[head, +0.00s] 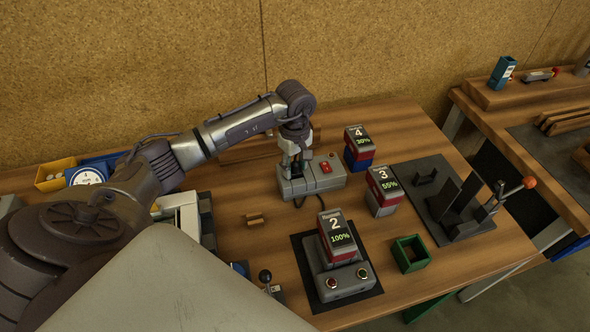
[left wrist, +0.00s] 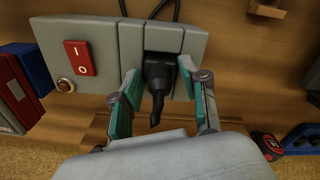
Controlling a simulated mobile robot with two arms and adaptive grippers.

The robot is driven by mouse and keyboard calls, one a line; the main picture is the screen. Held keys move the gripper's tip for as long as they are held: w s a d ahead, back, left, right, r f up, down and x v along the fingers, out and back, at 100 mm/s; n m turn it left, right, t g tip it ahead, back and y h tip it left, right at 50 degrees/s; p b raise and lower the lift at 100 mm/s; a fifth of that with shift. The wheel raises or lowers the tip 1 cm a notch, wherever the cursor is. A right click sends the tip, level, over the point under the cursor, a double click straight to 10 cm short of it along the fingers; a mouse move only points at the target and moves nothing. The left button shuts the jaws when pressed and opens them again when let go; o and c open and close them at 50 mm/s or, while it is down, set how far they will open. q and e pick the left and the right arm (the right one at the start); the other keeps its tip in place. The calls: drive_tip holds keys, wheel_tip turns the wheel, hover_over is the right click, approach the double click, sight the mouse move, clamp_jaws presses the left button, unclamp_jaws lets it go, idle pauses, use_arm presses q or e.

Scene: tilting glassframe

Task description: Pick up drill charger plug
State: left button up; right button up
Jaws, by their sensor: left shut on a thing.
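The black plug (left wrist: 158,76) sits in a socket of the grey power strip (left wrist: 60,38), with its dark cord bending toward the bottom of the left wrist view. My left gripper (left wrist: 160,80) has its teal-padded fingers on either side of the plug and is shut on it. In the head view my left gripper (head: 296,168) points down at the left end of the power strip (head: 325,180), and the plug is hidden by the fingers. The strip has a red rocker switch (left wrist: 80,58). My right gripper is not in view.
Battery blocks marked 2 (head: 337,237), 3 (head: 383,190) and 4 (head: 358,148) stand right and front of the strip. Block 2 sits on a grey charger base (head: 342,280). A green open box (head: 410,253) and a black stand (head: 450,205) are further right.

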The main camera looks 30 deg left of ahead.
sight(295, 163)
use_arm(q)
drive_tip(key=shift+r+b, duration=0.4)
drive_tip(key=shift+r, duration=0.25)
wheel_tip(295, 163, up, 3)
drive_tip(key=shift+f+b, duration=0.15)
drive_tip(key=shift+b, duration=0.6)
drive_tip(key=d+r+b, duration=0.2)
drive_tip(key=d+r, duration=0.6)
drive_tip(key=d, duration=0.3)
drive_tip(key=shift+d+b, duration=0.35)
drive_tip(key=shift+r+p, duration=1.15)
drive_tip(key=shift+r, duration=0.85)
